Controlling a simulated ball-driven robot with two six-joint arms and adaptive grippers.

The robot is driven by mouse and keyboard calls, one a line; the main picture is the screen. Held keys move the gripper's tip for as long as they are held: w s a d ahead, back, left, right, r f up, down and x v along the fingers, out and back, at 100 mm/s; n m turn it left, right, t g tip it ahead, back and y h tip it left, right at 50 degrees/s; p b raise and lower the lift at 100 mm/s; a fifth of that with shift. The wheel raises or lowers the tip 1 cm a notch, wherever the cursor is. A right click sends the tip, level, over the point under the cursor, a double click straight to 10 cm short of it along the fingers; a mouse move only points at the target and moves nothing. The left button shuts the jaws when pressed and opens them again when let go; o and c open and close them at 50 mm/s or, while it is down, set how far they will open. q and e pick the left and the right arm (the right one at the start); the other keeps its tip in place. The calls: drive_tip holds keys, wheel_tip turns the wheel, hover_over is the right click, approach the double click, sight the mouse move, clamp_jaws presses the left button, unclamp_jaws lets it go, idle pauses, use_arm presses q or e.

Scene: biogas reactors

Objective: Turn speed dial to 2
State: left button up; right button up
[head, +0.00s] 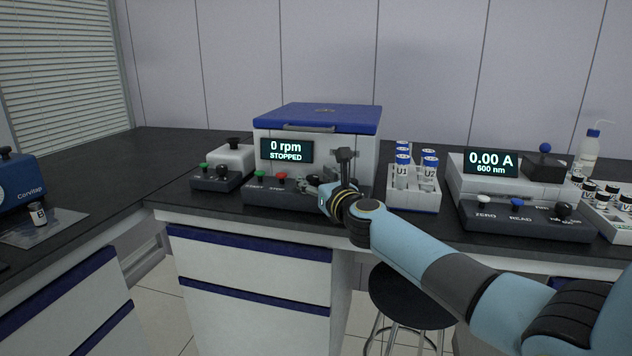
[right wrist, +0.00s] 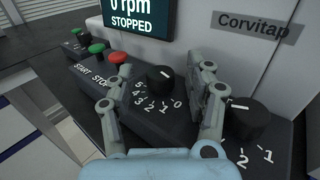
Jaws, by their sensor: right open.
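The centrifuge-like machine (head: 345,145) has a blue lid and a display (head: 286,151) reading 0 rpm STOPPED. In the right wrist view, a black dial (right wrist: 161,79) with a scale from 0 to 5 stands on its sloping panel. A second black dial (right wrist: 247,119), with 2 and 1 visible, is at the right. No label naming either dial can be read. My right gripper (right wrist: 163,84) is open, its fingers on either side of the first dial; contact cannot be told. In the head view, my right gripper (head: 338,178) covers the dials. My left gripper is out of view.
A green button (right wrist: 96,49) and a red button (right wrist: 118,57) sit left of the first dial. A tube rack (head: 415,200) and a photometer (head: 510,180) stand to the right. A small box with a control panel (head: 217,178) stands to the left.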

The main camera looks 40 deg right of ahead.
clamp_jaws()
